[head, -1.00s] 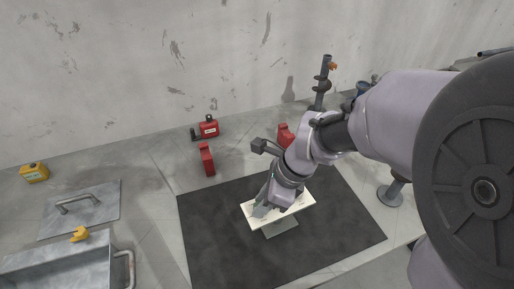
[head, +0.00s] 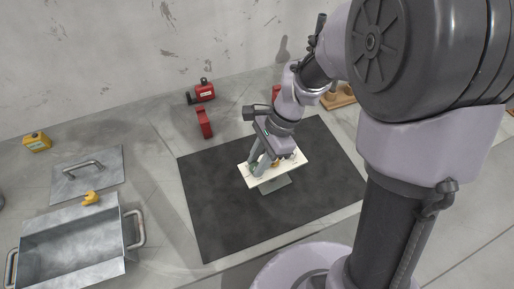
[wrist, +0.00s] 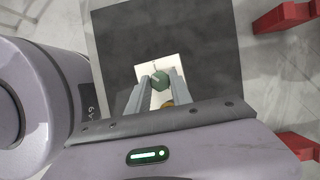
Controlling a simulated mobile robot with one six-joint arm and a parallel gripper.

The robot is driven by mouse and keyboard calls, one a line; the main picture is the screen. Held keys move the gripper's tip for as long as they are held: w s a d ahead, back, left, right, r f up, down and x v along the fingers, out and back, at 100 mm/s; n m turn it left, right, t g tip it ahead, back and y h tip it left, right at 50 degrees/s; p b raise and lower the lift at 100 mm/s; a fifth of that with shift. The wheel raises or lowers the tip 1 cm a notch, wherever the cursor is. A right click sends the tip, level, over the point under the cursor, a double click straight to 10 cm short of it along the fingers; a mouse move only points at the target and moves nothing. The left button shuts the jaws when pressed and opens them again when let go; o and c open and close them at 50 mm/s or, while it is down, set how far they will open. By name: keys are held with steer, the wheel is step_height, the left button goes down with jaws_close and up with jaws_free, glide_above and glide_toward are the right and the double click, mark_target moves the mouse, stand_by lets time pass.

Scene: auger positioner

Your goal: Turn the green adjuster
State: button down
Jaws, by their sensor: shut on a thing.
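The green adjuster (wrist: 160,81) is a round green knob on a pale board (wrist: 143,70). In the wrist view it sits between the fingertips of my gripper (wrist: 160,79), which is shut on it. In the head view the pale board (head: 299,157) stands on a grey foot on the dark mat. My gripper (head: 257,169) reaches down to the board's left part there, and the fingers largely hide the adjuster. A yellowish knob (wrist: 168,104) shows partly between my fingers, nearer the wrist camera.
The dark mat (head: 215,215) around the board is mostly bare.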

steer(key=n+p, duration=0.1)
steer(key=n, duration=0.1)
steer(key=n+g+p, duration=0.1)
steer(key=n+p, duration=0.1)
steer(key=shift+w+a+r+n+g+h+p, duration=0.1)
steer(key=shift+w+r+n+g+h+p, duration=0.1)
steer(key=shift+n+g+h+p, duration=0.15)
steer(key=shift+a+f+n+g+h+p, duration=0.1)
steer(key=shift+n+g+h+p, duration=0.25)
steer(key=shift+n+p, duration=0.65)
steer(key=shift+f+n+g+h+p, duration=0.1)
steer(key=shift+n+h+p, duration=0.45)
steer(key=shift+n, duration=0.8)
steer(key=c, duration=1.1)
jaws_free()
steer(key=shift+c, duration=0.2)
steer(key=p+v, duration=0.5)
steer(key=v, duration=1.2)
steer(key=shift+w+r+p, duration=0.15)
steer(key=shift+w+p, duration=0.05)
steer(key=shift+p, duration=0.1)
